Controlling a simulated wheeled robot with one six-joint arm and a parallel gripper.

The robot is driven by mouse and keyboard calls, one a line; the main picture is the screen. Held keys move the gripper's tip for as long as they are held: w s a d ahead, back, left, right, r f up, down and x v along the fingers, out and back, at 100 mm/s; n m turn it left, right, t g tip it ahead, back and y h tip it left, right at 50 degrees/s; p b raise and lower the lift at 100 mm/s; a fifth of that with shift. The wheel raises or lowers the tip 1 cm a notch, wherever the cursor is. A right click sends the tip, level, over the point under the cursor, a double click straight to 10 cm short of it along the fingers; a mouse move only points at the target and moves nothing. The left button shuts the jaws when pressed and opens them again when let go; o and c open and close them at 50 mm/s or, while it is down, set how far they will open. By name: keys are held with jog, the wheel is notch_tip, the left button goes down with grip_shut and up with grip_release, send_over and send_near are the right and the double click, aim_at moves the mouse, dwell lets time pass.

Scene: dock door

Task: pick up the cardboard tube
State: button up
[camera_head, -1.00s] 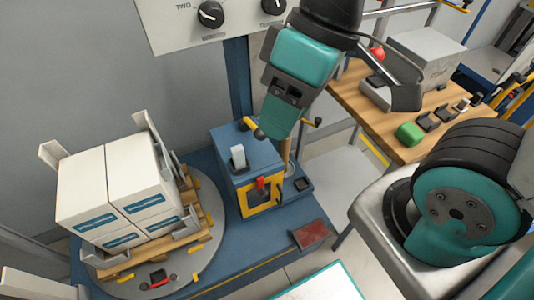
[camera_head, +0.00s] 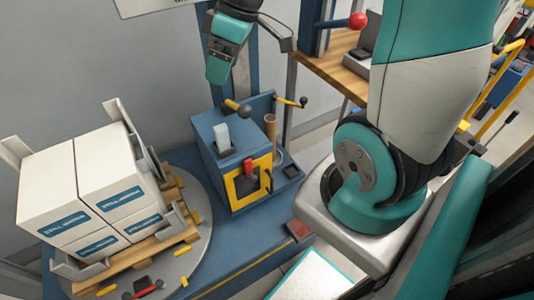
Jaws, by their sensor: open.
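The cardboard tube (camera_head: 270,132) is a tan upright cylinder. It stands on the blue platform just right of the blue box, and its lower part is partly hidden by the box's right side. My gripper (camera_head: 216,78) is the teal end near the top middle, pointing down. It is open and empty, up and to the left of the tube in the picture and clearly apart from it. The fingertips are small and hard to make out.
The blue box (camera_head: 212,155) has a yellow-framed front, a red handle (camera_head: 248,168) and a yellow-black lever (camera_head: 236,108). Another yellow lever (camera_head: 290,101) is close to the tube. White cartons (camera_head: 60,190) stand on a pallet at left. A wooden bench (camera_head: 335,70) is behind.

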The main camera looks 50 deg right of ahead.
jog(key=w+d+f+b, duration=0.2)
jog(key=d+f+b, duration=0.2)
jog(key=d+f, duration=0.75)
jog(key=t+h+b, duration=0.1)
jog(key=t+b, duration=0.1)
jog(key=b, duration=0.1)
send_near(268, 124)
jog(key=w+f, duration=0.1)
jog(key=f, duration=0.3)
jog(key=w+f+b, duration=0.1)
jog(key=f, duration=0.1)
jog(key=shift+w+d, duration=0.3)
jog(key=shift+w, duration=0.05)
jog(key=shift+x, duration=2.95)
jog(key=shift+r, duration=0.1)
jog(key=c, duration=1.2)
